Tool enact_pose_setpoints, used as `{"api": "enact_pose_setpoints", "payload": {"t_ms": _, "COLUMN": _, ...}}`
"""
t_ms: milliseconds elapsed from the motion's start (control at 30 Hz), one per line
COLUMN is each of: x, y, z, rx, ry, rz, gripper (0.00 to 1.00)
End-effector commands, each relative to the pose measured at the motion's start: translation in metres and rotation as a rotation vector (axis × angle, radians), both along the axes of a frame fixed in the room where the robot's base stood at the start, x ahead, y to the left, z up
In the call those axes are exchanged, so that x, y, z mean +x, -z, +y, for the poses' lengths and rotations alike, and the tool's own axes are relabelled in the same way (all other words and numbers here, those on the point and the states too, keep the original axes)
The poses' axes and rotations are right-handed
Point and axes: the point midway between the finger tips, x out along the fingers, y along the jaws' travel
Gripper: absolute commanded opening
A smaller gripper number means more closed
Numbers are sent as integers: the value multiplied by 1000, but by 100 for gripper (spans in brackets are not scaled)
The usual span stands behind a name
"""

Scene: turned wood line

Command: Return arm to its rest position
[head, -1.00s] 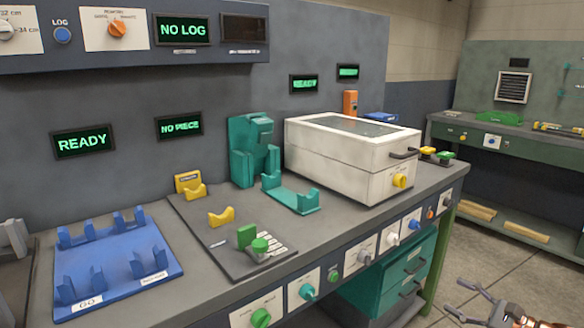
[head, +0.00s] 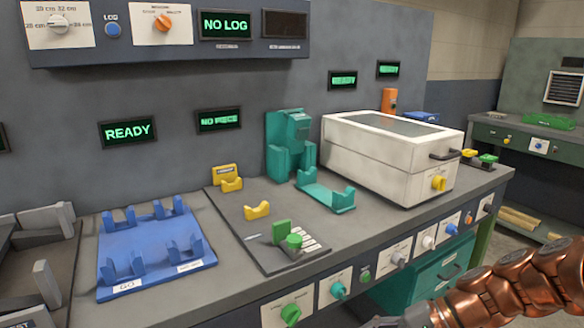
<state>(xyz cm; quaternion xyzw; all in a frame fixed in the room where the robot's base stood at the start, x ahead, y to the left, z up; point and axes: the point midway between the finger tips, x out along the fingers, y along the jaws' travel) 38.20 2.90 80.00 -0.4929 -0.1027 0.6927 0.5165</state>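My copper-coloured arm (head: 510,287) crosses the lower right corner, in front of the bench's front edge. Its links run from the right edge down toward the bottom edge. A dark grey part at its lower end is cut off by the frame. My gripper's fingers are not visible, so I cannot see whether it holds anything. No part of the arm visibly touches the bench.
The bench (head: 80,318) carries a blue cradle tray (head: 150,277), yellow rests (head: 257,210), a teal fixture (head: 288,150) and a white lidded box (head: 380,165). The blue tray's cradles are empty. Displays read READY (head: 128,132), NO PIECE (head: 219,120) and NO LOG (head: 226,24).

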Motion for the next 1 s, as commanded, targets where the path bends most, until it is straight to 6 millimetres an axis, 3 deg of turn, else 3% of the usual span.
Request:
{"api": "enact_pose_setpoints", "payload": {"t_ms": 100, "x": -35, "y": 6, "z": 20, "rx": -131, "ry": -147, "rz": -10, "gripper": 61}}
{"api": "enact_pose_setpoints", "payload": {"t_ms": 200, "x": -64, "y": 12, "z": 28, "rx": -239, "ry": -259, "rz": -16, "gripper": 61}}
{"api": "enact_pose_setpoints", "payload": {"t_ms": 500, "x": -137, "y": 26, "z": 14, "rx": -561, "ry": -537, "rz": -50, "gripper": 61}}
{"api": "enact_pose_setpoints", "payload": {"t_ms": 933, "x": -184, "y": 25, "z": -29, "rx": -848, "ry": -718, "rz": -94, "gripper": 61}}
{"api": "enact_pose_setpoints", "payload": {"t_ms": 1000, "x": -184, "y": 10, "z": -30, "rx": -855, "ry": -719, "rz": -97, "gripper": 61}}
